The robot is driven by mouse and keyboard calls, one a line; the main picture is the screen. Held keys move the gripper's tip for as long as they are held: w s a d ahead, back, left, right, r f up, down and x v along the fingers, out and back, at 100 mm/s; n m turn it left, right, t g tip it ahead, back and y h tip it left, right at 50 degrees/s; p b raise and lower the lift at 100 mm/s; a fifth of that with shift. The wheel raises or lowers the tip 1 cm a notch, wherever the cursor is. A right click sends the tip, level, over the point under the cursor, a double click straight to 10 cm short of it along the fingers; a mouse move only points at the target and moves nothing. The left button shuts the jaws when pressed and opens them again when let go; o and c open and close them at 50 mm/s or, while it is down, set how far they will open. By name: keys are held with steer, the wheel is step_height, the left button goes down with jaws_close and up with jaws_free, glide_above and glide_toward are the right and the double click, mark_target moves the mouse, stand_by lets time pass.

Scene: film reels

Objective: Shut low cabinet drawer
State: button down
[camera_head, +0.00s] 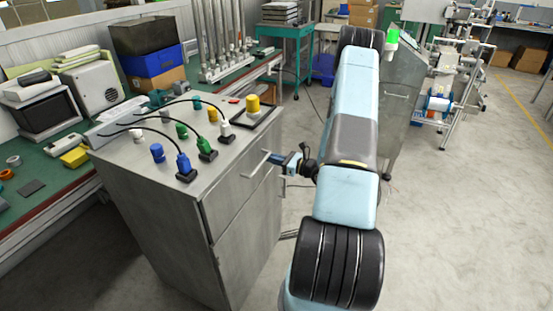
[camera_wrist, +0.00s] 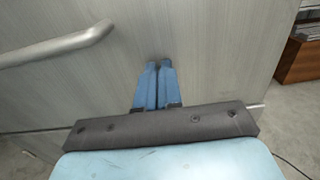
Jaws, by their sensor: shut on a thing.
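The low grey metal cabinet (camera_head: 245,250) stands left of my arm. Its upper drawer front (camera_head: 225,202) carries a bar handle (camera_head: 258,164). The drawer front looks about flush with the cabinet; I cannot tell if a small gap is left. My gripper (camera_head: 277,159) is at the drawer front, near the right end of the handle. In the wrist view, my gripper's blue fingers (camera_wrist: 159,64) are close together with their tips at the grey front (camera_wrist: 215,60), apart from the handle (camera_wrist: 60,46) on the left. What is between the fingers cannot be made out.
Plugs, cables and knobs (camera_head: 183,160) cover the cabinet top. A green workbench (camera_head: 45,170) with a small monitor (camera_head: 40,112) runs behind it on the left. Another grey cabinet (camera_head: 405,90) stands behind my arm. Floor (camera_head: 450,230) on the right is clear.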

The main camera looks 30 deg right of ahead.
steer(key=shift+w+a+r, duration=0.15)
steer(key=shift+w+a, duration=0.1)
steer(key=shift+a, duration=0.2)
steer(key=v, duration=1.5)
steer(key=shift+w+d, duration=0.2)
steer(key=shift+d, duration=0.05)
